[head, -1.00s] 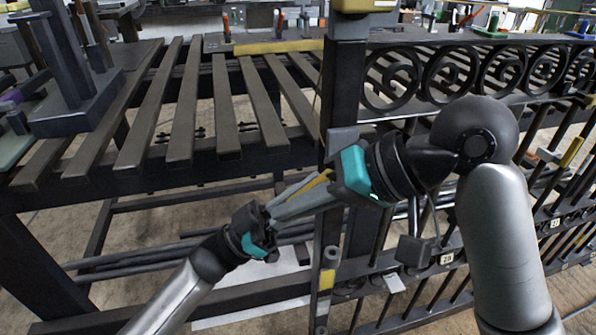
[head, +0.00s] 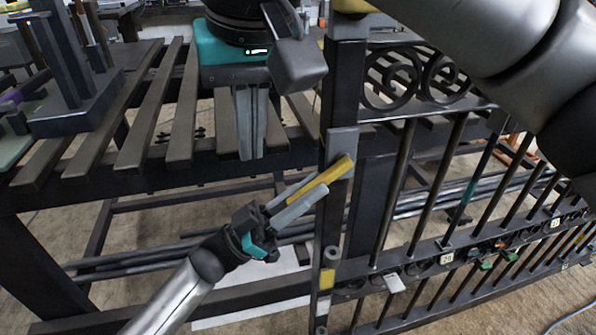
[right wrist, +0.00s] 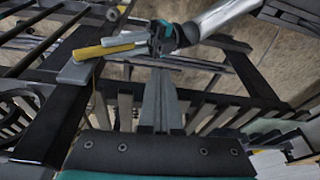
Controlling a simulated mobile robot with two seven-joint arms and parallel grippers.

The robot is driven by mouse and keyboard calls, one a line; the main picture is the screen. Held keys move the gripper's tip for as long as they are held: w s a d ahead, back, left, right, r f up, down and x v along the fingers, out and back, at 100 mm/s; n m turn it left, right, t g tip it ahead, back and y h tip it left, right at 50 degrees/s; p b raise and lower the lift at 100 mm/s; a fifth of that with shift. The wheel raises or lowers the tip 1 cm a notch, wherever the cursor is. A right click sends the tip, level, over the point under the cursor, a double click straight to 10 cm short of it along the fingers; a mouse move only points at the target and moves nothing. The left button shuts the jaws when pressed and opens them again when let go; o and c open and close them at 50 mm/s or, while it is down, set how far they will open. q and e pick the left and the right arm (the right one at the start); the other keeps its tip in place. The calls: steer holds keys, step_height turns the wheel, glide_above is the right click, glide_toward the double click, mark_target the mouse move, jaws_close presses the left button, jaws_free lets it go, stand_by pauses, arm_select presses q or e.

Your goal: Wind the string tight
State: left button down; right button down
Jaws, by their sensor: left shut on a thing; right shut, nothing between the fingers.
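A yellow bar (head: 330,176) lies slanted against a grey plate (head: 342,141) on the dark upright post (head: 345,85). My left gripper (head: 303,202), reaching in from the lower left, is shut on the yellow bar, its grey fingers along it. The bar (right wrist: 100,51) and the left gripper's fingers also show in the right wrist view. My right gripper (head: 250,153) is shut and empty, pointing down left of the post, apart from the bar. A thin pale line, possibly the string (right wrist: 95,105), runs beside the post in the right wrist view; its ends are unclear.
A dark slatted bench (head: 175,110) fills the left behind my right gripper. A barred gate (head: 440,185) with scrollwork (head: 395,78) stands right of the post, partly behind my right arm. A dark stand (head: 75,85) is at the upper left.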

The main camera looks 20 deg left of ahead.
arm_select(q)
steer(key=shift+f, duration=0.1)
arm_select(e)
step_height(320, 180, up, 4)
steer(key=w+m+t+h, duration=0.1)
steer(key=t+h, duration=0.1)
glide_toward(302, 188)
steer(key=a+f, duration=0.2)
steer(key=w+f, duration=0.1)
steer(key=d+f, duration=0.1)
steer(key=shift+w+f+h, duration=0.3)
steer(key=shift+w+f, duration=0.1)
steer(key=shift+w+d+f, duration=0.15)
steer(key=shift+d+f, duration=0.15)
steer(key=shift+f, duration=0.15)
